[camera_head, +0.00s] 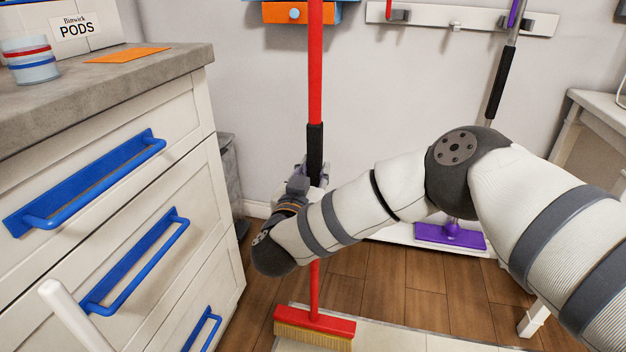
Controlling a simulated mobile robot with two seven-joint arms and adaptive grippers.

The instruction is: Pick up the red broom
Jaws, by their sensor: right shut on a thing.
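The red broom (315,85) stands about upright in the middle of the head view. It has a long red handle with a black grip section, and a red head with pale bristles (315,328) low down, by a light mat. My right arm reaches in from the right. My right gripper (314,172) is shut on the broom at the black grip section; the wrist partly hides the fingers and part of the handle. My left gripper does not show.
A white drawer cabinet (110,215) with blue handles stands close on the left, with a jar (30,62) on its grey top. Behind, a wall rail (465,20) holds a purple-headed mop (450,235). A white table (600,105) stands at the right. Wooden floor shows between.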

